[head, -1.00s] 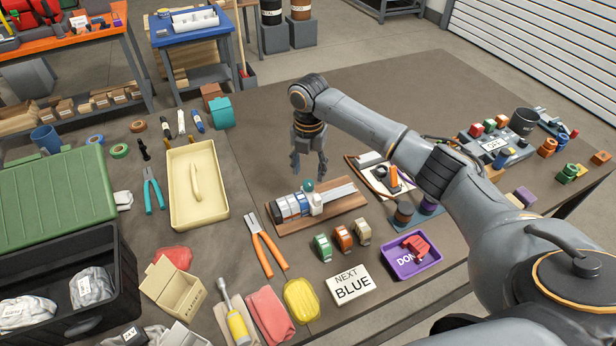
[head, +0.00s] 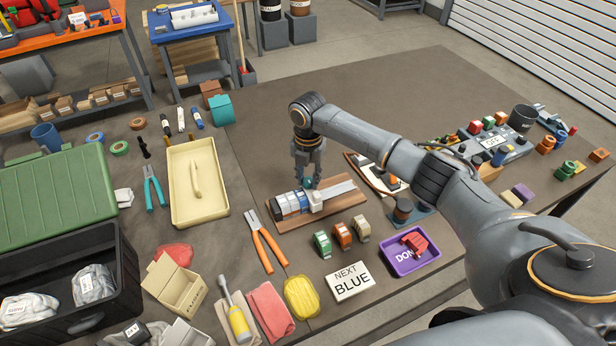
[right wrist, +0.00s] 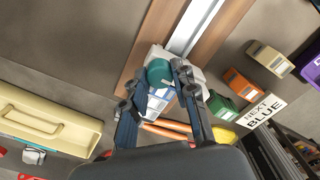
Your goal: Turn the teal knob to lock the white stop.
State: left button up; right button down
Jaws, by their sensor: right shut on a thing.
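My right gripper (head: 307,184) is over the wooden rail board (head: 345,211) and is shut on the teal knob (head: 308,182). In the right wrist view the teal knob (right wrist: 158,71) sits between the two fingers. The knob is on top of the white stop (head: 316,203), which straddles the pale metal rail (head: 339,190). Several blue, white and grey modules (head: 290,204) stand on the rail at the left of the stop. The fingers partly hide the knob and the stop. My left gripper is not in view.
Green, orange and beige modules (head: 341,234) stand in front of the board, with a NEXT BLUE sign (head: 350,281) and a purple tray (head: 400,262) holding a red module. Orange-handled pliers (head: 265,243) lie at the left. The table behind the board is clear.

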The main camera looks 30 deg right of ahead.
jog(key=m+p, duration=0.2)
jog(key=shift+r+m+p, duration=0.2)
jog(key=shift+m+p, duration=0.2)
jog(key=m+p, duration=0.3)
jog(key=m, duration=0.2)
jog(key=shift+p, duration=0.35)
jog(key=m+p, duration=0.3)
jog(key=m, duration=0.2)
jog(key=shift+f+m, duration=0.1)
jog(key=shift+m, duration=0.3)
jog(key=m+p, duration=0.1)
jog(key=m, duration=0.3)
jog(key=shift+f+p, duration=0.1)
jog(key=shift+p, duration=0.25)
jog(key=shift+m, duration=0.3)
jog(key=c, duration=1)
grip_release()
jog(key=shift+c, duration=0.2)
